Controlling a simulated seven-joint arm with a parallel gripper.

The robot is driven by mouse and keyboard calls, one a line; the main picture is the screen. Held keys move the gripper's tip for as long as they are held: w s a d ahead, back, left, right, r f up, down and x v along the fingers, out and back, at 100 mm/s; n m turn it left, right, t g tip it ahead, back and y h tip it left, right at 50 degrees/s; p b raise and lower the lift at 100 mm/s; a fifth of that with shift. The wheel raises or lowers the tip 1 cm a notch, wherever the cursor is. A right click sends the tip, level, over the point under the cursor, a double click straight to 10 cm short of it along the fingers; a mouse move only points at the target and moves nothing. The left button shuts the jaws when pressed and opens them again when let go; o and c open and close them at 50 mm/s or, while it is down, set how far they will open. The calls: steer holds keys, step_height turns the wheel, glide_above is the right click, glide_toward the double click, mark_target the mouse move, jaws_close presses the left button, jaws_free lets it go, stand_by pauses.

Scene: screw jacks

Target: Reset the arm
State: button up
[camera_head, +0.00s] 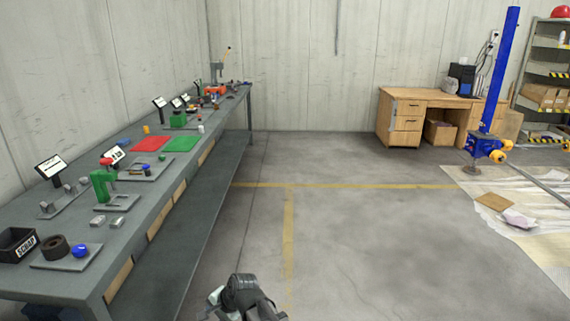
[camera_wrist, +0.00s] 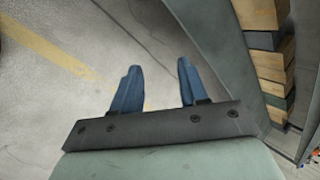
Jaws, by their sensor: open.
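My gripper (camera_wrist: 158,86) shows in the wrist view with its two blue fingers spread apart and nothing between them. Bare concrete floor lies beyond the fingers. Part of my arm (camera_head: 244,296) shows at the bottom of the head view, over the floor to the right of the long workbench (camera_head: 150,208). The fingers cannot be made out in the head view. In the wrist view the side of the bench, with its drawers (camera_wrist: 258,14), is to the right of the fingers, apart from them.
On the bench are a green jack (camera_head: 103,184), a black scrap bin (camera_head: 17,244), a red mat (camera_head: 152,143), a green mat (camera_head: 182,144) and several small parts. A wooden desk (camera_head: 428,96) and a blue post (camera_head: 498,75) stand far right. The middle floor is clear.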

steer(key=s+d+f+n+g+h, duration=0.15)
steer(key=d+f, duration=0.25)
steer(key=d, duration=0.9)
steer(key=d+f+n+h, duration=0.3)
steer(key=d+f, duration=0.1)
steer(key=d, duration=1)
steer(key=s+d+f+n+h, duration=0.15)
steer(key=d+f, duration=0.35)
steer(key=d, duration=0.8)
steer(key=s+f+g, duration=0.3)
steer(key=s+f, duration=0.7)
steer(key=s, duration=0.4)
steer(key=s+f+g, duration=0.4)
steer(key=s+f, duration=0.5)
steer(key=s, duration=0.5)
steer(key=shift+s+f+n, duration=0.3)
steer(key=shift+s+f, duration=0.1)
